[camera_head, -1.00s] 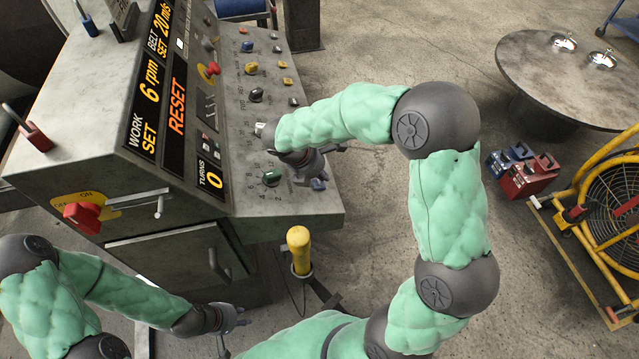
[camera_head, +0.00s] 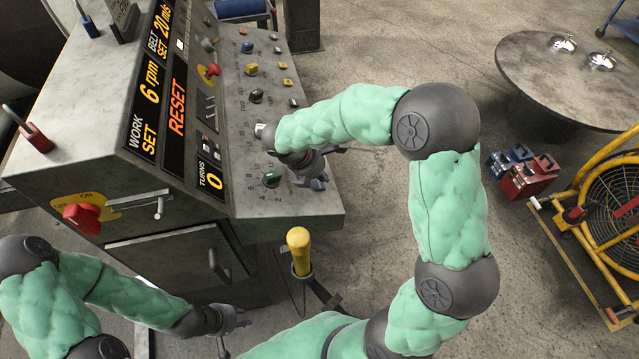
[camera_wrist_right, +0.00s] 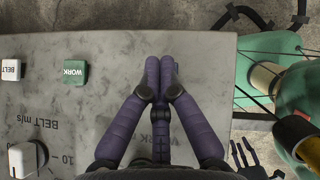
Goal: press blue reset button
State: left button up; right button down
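The grey control console (camera_head: 85,140) slopes across the left of the head view, and its orange display reads RESET. My right gripper (camera_head: 320,178) is over the near end of the panel, and my arm hides part of the panel. In the right wrist view its purple fingers (camera_wrist_right: 160,66) are drawn together, with nothing seen between them and no blue button visible. My left gripper (camera_head: 240,318) hangs low beside the console; its fingers are unclear.
A green WORK button (camera_wrist_right: 75,72), a white BELT button (camera_wrist_right: 11,70) and a white knob (camera_wrist_right: 24,158) show near my right gripper. A yellow-topped post (camera_head: 300,250) stands beside the console. A round table (camera_head: 575,85) and a yellow-framed fan (camera_head: 610,210) stand at right.

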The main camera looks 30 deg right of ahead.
jog(key=shift+f, duration=0.1)
jog(key=shift+a+f, duration=0.15)
jog(key=shift+f, duration=0.15)
jog(key=shift+a+f, duration=0.15)
jog(key=shift+f, duration=0.3)
dwell(1.0)
jog(key=shift+r, duration=0.1)
jog(key=shift+d+r+p, duration=0.3)
jog(key=shift+r+p, duration=0.5)
jog(key=shift+p, duration=0.05)
jog(key=r+p, duration=0.1)
jog(key=d+r+p, duration=0.1)
jog(key=r+p, duration=0.2)
jog(key=shift+s+d+r, duration=0.2)
jog(key=shift+d+r, duration=0.1)
jog(key=shift+r, duration=0.05)
dwell(0.4)
